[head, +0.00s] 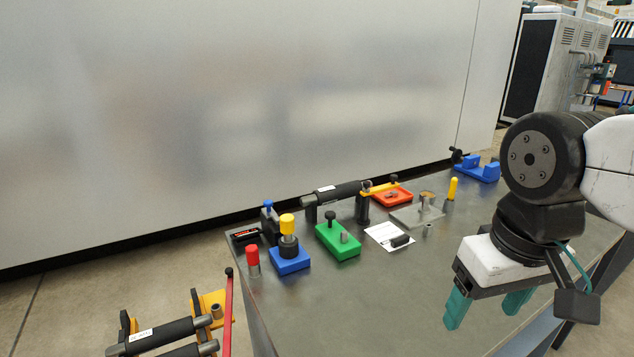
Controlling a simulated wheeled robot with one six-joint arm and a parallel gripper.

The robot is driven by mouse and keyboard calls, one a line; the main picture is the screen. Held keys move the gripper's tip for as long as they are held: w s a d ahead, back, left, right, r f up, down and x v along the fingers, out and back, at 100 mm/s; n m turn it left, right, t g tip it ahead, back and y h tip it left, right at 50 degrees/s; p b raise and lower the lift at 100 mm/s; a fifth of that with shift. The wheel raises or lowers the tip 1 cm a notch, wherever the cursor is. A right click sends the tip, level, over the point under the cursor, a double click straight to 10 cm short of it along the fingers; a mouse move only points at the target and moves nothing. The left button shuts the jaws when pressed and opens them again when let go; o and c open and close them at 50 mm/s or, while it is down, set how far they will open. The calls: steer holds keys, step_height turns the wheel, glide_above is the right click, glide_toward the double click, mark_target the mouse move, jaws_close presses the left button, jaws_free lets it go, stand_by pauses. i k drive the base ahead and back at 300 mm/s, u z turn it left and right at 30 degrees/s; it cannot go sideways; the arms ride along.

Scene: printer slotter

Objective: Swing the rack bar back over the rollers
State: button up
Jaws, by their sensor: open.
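A slim red bar (228,315) with a black knob on its end stands at the right side of a low rack at the lower left, beside the table's left edge. The rack has yellow brackets (213,300) and black rollers (165,335), one with a white label. The bar appears beside the rollers, not across them. The rack's lower part is cut off by the frame. My gripper (487,306) has teal fingers, spread apart and empty. It hangs over the right part of the table, far from the bar.
The grey table (360,310) holds a blue block with a yellow-topped post (289,258), a green block (338,240), a red-capped peg (252,258), another black roller on stands (338,193) and a blue cradle (477,170). The table's front middle is clear. A large grey panel (230,110) stands behind.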

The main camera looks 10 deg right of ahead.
mark_target(227, 337)
steer(key=u, duration=0.05)
steer(key=k, duration=0.9)
steer(key=u, duration=0.55)
steer(key=i, duration=1)
